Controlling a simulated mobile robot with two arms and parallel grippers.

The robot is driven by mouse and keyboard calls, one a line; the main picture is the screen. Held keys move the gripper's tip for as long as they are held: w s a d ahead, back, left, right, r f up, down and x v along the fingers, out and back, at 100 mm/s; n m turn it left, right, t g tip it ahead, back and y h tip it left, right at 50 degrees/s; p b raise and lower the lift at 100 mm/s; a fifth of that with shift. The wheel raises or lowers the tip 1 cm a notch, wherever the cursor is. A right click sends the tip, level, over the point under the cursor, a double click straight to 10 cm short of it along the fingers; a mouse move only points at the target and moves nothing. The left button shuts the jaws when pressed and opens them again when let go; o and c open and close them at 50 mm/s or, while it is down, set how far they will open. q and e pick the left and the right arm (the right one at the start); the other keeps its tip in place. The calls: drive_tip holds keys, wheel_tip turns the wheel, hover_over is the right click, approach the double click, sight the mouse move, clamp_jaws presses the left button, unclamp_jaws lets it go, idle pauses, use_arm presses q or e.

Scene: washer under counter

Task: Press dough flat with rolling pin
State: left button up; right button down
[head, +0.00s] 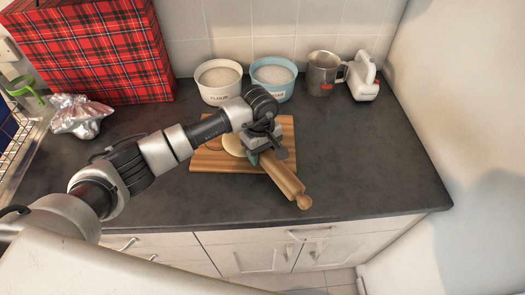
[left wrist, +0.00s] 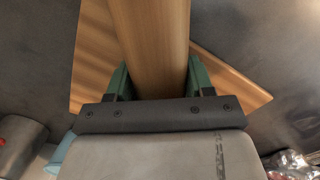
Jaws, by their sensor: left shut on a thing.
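The wooden rolling pin (head: 284,178) is in my left gripper (head: 258,156), over the front right part of the wooden board (head: 216,164). Its near handle points toward the counter's front edge. In the left wrist view the pin (left wrist: 150,40) lies between the green fingers of the left gripper (left wrist: 155,82), which is shut on it. The pale dough (head: 233,145) sits on the board, mostly hidden behind the gripper and arm. I cannot tell whether the pin touches the dough. My right gripper is not in view.
A white flour bowl (head: 219,95), a blue-rimmed bowl (head: 273,92), a metal mug (head: 322,75) and a white hand mixer (head: 363,80) stand at the back. A red plaid bag (head: 95,50) and crumpled foil (head: 80,117) are at left. The counter's right side (head: 375,160) is clear.

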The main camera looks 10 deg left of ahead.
use_arm(q)
drive_tip(key=shift+f+b, duration=0.15)
drive_tip(key=shift+b, duration=0.15)
idle(0.5)
idle(0.5)
wheel_tip(320, 180, up, 2)
drive_tip(key=shift+w+r+p, duration=0.1)
drive_tip(key=shift+r+p, duration=0.1)
drive_tip(key=shift+p, duration=0.45)
drive_tip(key=shift+r+p, duration=0.85)
drive_tip(key=shift+r, duration=1)
